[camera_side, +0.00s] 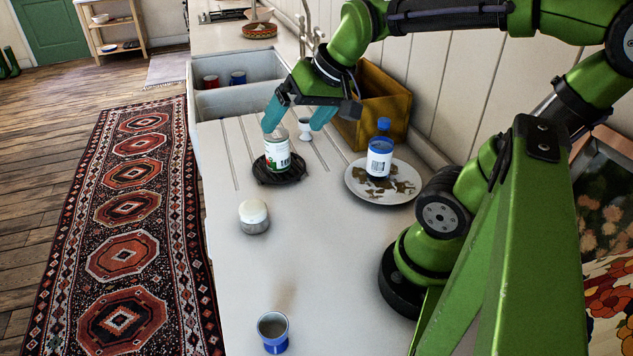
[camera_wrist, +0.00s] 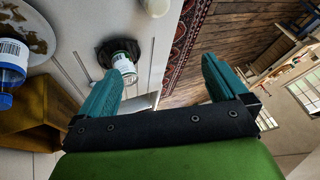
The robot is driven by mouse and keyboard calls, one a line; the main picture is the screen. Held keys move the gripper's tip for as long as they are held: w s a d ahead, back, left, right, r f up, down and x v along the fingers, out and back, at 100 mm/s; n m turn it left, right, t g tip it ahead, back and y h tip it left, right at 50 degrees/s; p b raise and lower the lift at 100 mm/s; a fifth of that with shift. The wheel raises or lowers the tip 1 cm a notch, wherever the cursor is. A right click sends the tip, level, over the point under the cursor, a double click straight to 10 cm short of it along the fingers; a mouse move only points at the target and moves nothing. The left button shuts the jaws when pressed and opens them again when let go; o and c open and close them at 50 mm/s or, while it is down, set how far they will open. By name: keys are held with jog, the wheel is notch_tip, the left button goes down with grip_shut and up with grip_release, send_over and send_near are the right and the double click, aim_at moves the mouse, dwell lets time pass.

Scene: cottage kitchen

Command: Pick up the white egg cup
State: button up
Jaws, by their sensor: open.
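The white egg cup (camera_side: 304,134) stands on the pale counter (camera_side: 330,260) in front of the yellow box. My gripper (camera_side: 296,118) is open, with its two teal fingers pointing down. In the side view, the egg cup shows between the fingers, near the right one, and its upper part is close to that fingertip; I cannot tell whether they touch. The left fingertip overlaps the top of a clear bottle (camera_side: 278,154).
The bottle stands on a dark trivet (camera_side: 262,177). A blue-capped bottle (camera_side: 379,158) stands on a plate (camera_side: 352,186) with brown scraps. The yellow box (camera_side: 378,112) is behind. A white-lidded jar (camera_side: 254,215) and blue cup (camera_side: 273,333) are nearer. The sink (camera_side: 232,102) lies beyond.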

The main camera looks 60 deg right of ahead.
jog(key=s+a, duration=0.1)
jog(key=s+a+n+y, duration=0.1)
jog(key=a, duration=0.1)
jog(key=s+a+n, duration=0.1)
jog(key=s+a, duration=0.1)
jog(key=shift+a+f+t, duration=0.25)
jog(key=shift+f+t, duration=0.05)
jog(key=shift+t, duration=0.1)
jog(key=shift+c, duration=0.8)
jog(key=shift+a+r, duration=0.15)
jog(key=shift+a, duration=0.05)
jog(key=shift+c, duration=1.2)
jog(key=shift+d, duration=0.15)
